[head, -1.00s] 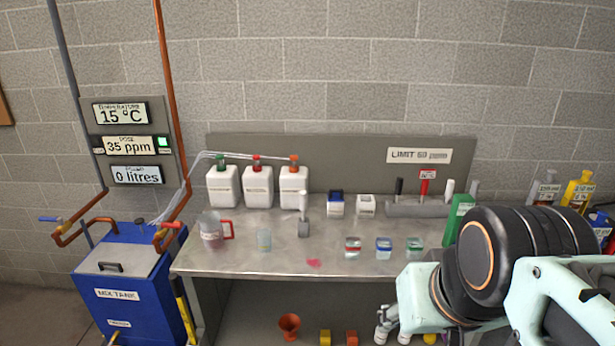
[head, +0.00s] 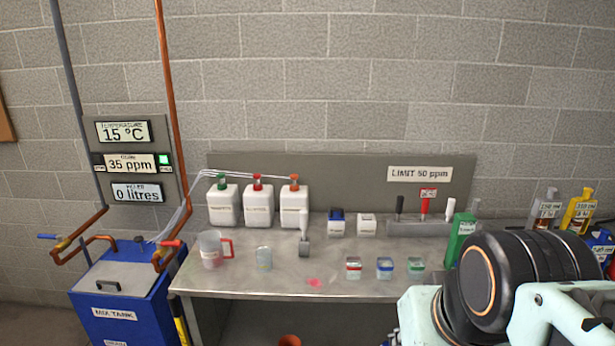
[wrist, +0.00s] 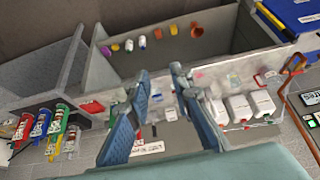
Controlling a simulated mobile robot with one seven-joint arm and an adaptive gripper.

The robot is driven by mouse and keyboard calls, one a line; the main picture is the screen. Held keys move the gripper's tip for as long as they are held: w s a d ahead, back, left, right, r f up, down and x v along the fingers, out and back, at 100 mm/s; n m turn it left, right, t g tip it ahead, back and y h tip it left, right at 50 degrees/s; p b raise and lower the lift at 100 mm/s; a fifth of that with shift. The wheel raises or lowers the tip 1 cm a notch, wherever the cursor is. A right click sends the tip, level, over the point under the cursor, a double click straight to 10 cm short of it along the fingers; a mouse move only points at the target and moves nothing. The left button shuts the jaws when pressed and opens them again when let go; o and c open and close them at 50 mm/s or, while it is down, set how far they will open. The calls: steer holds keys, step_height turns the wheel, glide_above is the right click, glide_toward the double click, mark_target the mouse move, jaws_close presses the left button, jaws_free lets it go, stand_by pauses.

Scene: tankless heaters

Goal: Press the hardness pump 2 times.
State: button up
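Three white pump bottles stand in a row at the back left of the bench: one with a green top (head: 223,207), one with a red top (head: 258,209) and one with an orange top (head: 294,209). Their labels are too small to read, so I cannot tell which is the hardness pump. Thin clear tubes run from the tops toward the left. White bottles also show right of my gripper in the wrist view (wrist: 240,108). My gripper (wrist: 159,75) is open, its blue fingers apart with nothing held, away from the bottles. In the head view my arm hides the bench's right front.
A glass jug (head: 211,251), a clear beaker (head: 264,258) and a grey scoop-like tool (head: 304,240) stand before the bottles. Small jars (head: 384,267) stand at front. A green bottle (head: 461,238) stands near my arm. The display (head: 131,163) reads 35 ppm; a sign (head: 418,174) reads LIMIT 50 ppm.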

jaws_close()
stand_by(1.1)
